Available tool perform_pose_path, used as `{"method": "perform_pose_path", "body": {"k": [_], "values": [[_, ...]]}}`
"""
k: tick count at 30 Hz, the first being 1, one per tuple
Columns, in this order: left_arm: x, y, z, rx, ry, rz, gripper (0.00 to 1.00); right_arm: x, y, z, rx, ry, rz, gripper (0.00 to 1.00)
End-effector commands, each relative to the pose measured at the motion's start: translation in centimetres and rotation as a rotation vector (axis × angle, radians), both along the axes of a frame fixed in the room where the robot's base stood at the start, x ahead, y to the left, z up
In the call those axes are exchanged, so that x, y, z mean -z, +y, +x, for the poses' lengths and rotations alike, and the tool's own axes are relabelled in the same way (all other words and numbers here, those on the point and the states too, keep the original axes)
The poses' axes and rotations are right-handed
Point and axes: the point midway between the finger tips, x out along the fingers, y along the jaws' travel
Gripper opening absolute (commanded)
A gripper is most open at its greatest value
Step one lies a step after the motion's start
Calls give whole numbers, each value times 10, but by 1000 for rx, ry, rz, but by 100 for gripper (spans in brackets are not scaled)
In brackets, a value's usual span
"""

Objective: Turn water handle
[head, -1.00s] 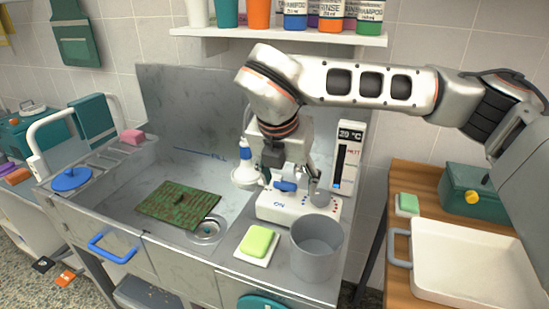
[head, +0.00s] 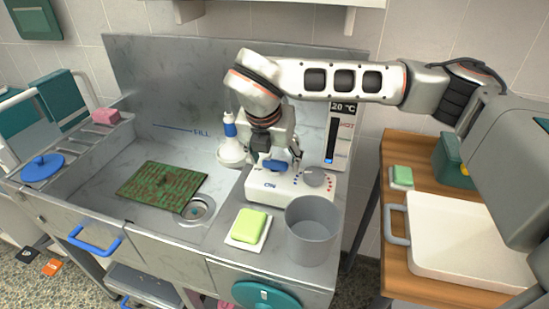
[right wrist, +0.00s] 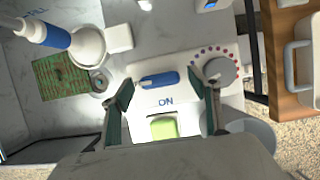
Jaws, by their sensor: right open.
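A blue lever handle (head: 275,166) sits on a white control box (head: 258,187) marked ON, behind the counter's front edge. It also shows in the right wrist view (right wrist: 155,79), lying sideways. A round grey knob (head: 313,177) ringed by blue and red dots is to its right. My right gripper (head: 277,158) is open above the box, its fingers apart on either side of the handle. In the right wrist view the fingertips (right wrist: 164,98) frame the handle without visibly gripping it; whether either touches the box I cannot tell. My left gripper is out of view.
A white and blue bottle (head: 231,145) stands left of the box. A grey bucket (head: 312,232) and green soap on a white dish (head: 262,236) are in front. The sink (head: 150,208) holds a green mat (head: 161,187). A display (head: 340,140) reads 20 °C.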

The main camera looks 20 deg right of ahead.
Motion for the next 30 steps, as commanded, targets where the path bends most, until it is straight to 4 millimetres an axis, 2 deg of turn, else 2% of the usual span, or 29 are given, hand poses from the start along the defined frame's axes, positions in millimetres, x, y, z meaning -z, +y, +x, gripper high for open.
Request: {"method": "perform_pose_path", "body": {"k": [8,9,13,23,30], "values": [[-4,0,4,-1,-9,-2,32,2,-1,1,0,0,0,61],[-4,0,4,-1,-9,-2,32,2,-1,1,0,0,0,56],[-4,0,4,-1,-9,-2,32,2,-1,1,0,0,0,23],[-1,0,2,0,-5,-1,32,2,-1,1,-21,1,1,23],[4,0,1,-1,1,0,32,3,-2,0,-132,1,0,23]]}}
